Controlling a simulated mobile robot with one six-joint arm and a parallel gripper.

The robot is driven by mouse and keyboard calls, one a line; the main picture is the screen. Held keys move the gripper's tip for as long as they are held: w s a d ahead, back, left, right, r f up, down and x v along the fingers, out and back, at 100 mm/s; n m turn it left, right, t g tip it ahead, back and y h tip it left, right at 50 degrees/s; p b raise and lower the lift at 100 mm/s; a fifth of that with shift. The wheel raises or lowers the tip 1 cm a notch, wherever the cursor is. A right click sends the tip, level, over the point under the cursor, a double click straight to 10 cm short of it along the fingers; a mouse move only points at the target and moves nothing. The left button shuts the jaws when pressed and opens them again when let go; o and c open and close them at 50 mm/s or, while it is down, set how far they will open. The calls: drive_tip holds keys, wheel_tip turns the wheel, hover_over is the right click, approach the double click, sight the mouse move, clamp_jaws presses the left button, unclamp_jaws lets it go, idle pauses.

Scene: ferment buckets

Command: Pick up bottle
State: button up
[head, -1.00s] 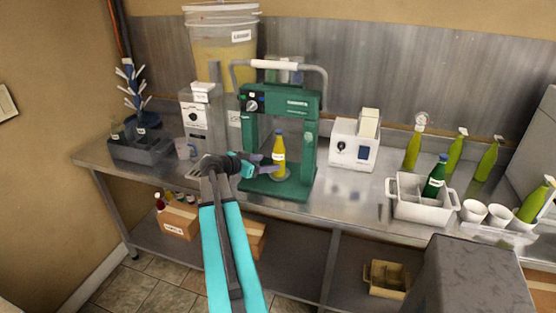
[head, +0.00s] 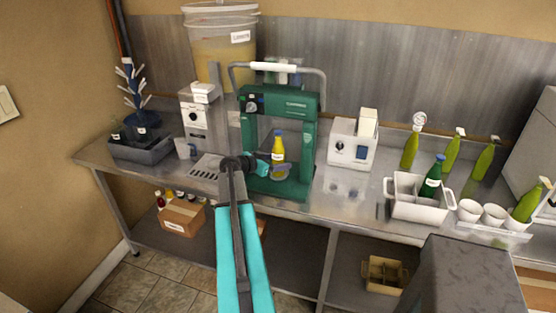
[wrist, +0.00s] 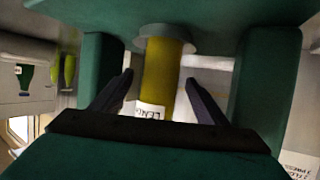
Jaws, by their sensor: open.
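A yellow bottle (head: 278,152) with a blue cap and a white label stands upright inside the green bench machine (head: 306,140), on its base. My gripper (head: 276,170) is at the front of the machine, at the lower part of the bottle. In the wrist view the bottle (wrist: 160,85) shows between the two dark fingers of my gripper (wrist: 158,95), with a gap on each side. The fingers are open and hold nothing. The wrist view shows the bottle's base end at the top and its label lower down; its cap is out of that view.
The machine's green uprights (wrist: 98,75) flank the fingers closely. A white device (head: 350,145) stands to the right. A white crate (head: 415,208) holds a green bottle (head: 433,178). A grey tray (head: 142,150) is at the left. A large bucket (head: 222,50) stands behind.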

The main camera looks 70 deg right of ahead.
sight(284, 155)
drive_tip(key=shift+d, duration=0.1)
drive_tip(key=p+x, duration=0.3)
drive_tip(key=shift+s+d+f, duration=0.2)
drive_tip(key=shift+d+f, duration=0.05)
drive_tip(key=shift+d, duration=0.05)
drive_tip(key=shift+s+d+f+p, duration=0.2)
drive_tip(key=shift+d+f+p, duration=0.1)
drive_tip(key=shift+d+f, duration=0.15)
drive_tip(key=shift+r, duration=0.1)
clamp_jaws()
drive_tip(key=shift+r, duration=0.15)
idle(0.4)
drive_tip(key=shift+r+b, duration=1.2)
drive_tip(key=shift+r, duration=0.15)
drive_tip(key=a+r+b, duration=0.2)
drive_tip(key=a+b, duration=0.4)
drive_tip(key=a, duration=1)
drive_tip(key=shift+s, duration=0.4)
